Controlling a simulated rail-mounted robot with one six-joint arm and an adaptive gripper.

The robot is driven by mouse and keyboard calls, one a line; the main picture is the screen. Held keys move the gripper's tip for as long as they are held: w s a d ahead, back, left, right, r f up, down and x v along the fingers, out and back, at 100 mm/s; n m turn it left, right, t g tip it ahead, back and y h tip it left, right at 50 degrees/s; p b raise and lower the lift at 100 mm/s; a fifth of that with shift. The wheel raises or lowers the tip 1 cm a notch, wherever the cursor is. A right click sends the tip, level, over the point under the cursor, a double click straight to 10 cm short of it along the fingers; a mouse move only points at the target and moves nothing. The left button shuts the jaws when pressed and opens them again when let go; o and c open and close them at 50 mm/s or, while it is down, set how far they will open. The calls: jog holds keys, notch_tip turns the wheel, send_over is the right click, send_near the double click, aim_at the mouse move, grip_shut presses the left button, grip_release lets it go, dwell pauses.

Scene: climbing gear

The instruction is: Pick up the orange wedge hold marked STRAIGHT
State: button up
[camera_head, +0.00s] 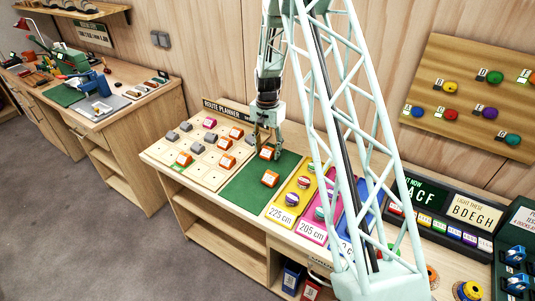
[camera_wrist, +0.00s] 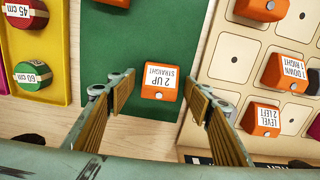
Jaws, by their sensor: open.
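The orange wedge hold (camera_wrist: 163,83) has a white label reading "2 UP STRAIGHT", upside down in the wrist view. It lies on the green mat (camera_wrist: 147,42), near the mat's wall-side end. In the head view this wedge (camera_head: 267,153) sits just below my gripper (camera_head: 267,145). My gripper is open, with one finger on either side of the wedge in the wrist view. I see gaps between the wedge and both fingers. I cannot tell exactly how high the fingertips are above the mat.
A second orange wedge (camera_head: 270,179) lies on the mat, nearer the front. The route planner board (camera_head: 203,174) with orange, grey and pink holds is left of the mat. A yellow 225 cm tray (camera_head: 279,214) is on its right. The wall (camera_head: 225,60) stands behind.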

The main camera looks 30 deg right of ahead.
aim_at(268, 149)
jog(key=shift+c, duration=0.7)
jog(key=c, duration=0.8)
jog(key=shift+r, duration=0.15)
jog(key=shift+r, duration=4.85)
